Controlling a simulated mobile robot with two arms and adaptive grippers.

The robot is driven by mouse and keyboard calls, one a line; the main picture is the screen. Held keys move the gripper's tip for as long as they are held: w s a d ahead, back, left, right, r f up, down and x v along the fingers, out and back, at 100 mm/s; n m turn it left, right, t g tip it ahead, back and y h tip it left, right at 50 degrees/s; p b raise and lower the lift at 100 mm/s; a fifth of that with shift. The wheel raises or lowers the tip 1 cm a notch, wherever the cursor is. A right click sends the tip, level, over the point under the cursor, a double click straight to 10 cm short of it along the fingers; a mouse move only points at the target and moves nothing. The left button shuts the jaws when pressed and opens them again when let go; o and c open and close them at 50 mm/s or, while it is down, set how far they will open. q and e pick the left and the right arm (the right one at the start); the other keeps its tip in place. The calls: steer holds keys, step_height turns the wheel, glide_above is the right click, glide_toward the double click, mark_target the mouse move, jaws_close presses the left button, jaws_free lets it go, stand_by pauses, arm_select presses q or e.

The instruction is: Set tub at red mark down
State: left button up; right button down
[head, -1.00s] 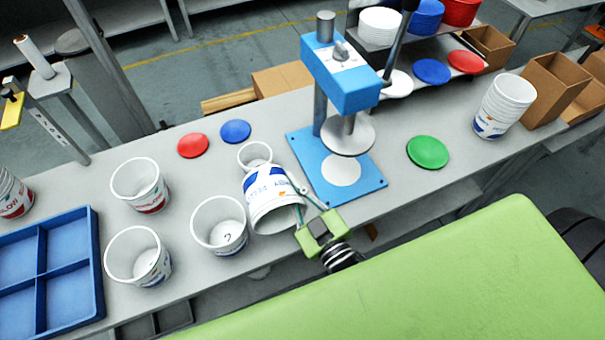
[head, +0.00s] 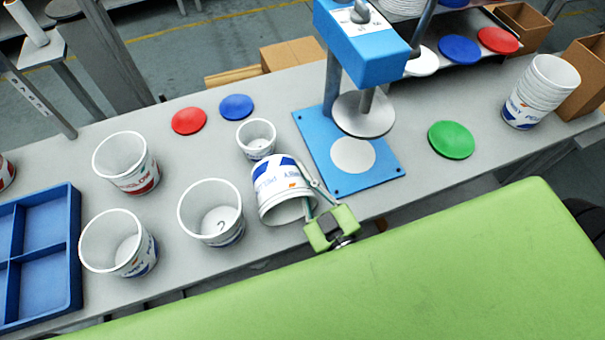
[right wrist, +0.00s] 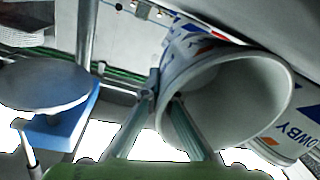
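A white tub with blue and red print (head: 276,178) is tipped over, its mouth facing the near edge of the table. My right gripper (head: 312,208) is at its rim; in the right wrist view one finger is inside the mouth of the tub (right wrist: 235,95) and the other outside, pinching the wall. I cannot tell whether the tub touches the table. A flat red disc (head: 189,121) lies on the table further back left; no other red mark shows on the tabletop. My left gripper is not in view.
Upright tubs (head: 211,212) stand to the left, with a small tub (head: 256,138) just behind the held one. A blue press (head: 365,45) stands right of it. A blue divided tray (head: 75,250) is at far left; a green disc (head: 451,140) lies right.

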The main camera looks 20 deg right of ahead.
steer(key=shift+s, duration=0.15)
steer(key=shift+f, duration=0.1)
steer(key=c, duration=2.3)
jaws_free()
